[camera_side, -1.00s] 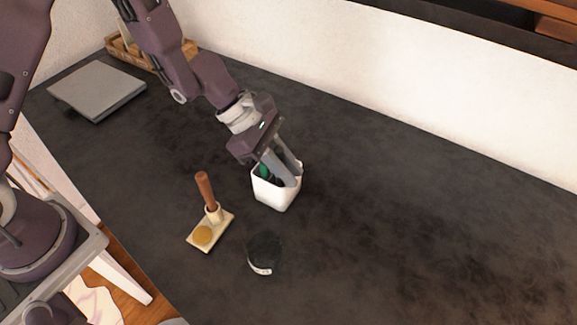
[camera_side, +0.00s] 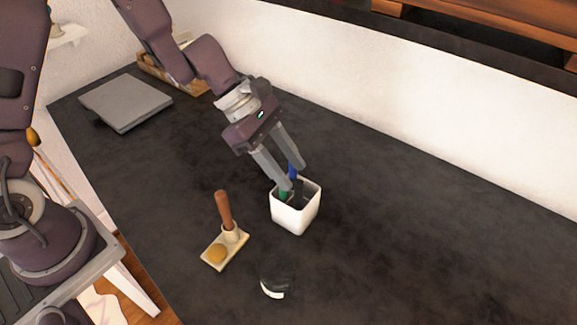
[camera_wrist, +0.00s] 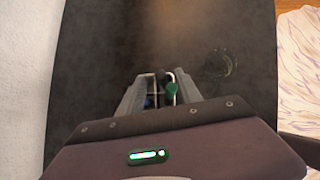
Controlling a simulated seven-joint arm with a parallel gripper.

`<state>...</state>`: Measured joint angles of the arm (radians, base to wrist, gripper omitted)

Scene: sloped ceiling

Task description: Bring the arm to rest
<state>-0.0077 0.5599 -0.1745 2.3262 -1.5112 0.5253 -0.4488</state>
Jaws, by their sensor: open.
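My gripper (camera_side: 296,178) is open in the side view, its two fingers just above the rim of a white square cup (camera_side: 296,216). The cup stands upright on the dark table and holds a green item (camera_side: 284,194), a blue item (camera_side: 292,172) and a dark item (camera_side: 298,187). I see nothing clamped between the fingers.
A small stand with a brown-handled tool (camera_side: 224,210) is left of the cup. A dark round object with a white band (camera_side: 273,291) lies in front. A grey flat box (camera_side: 126,102) and a wooden crate (camera_side: 160,75) are at the back left. The table's right side is clear.

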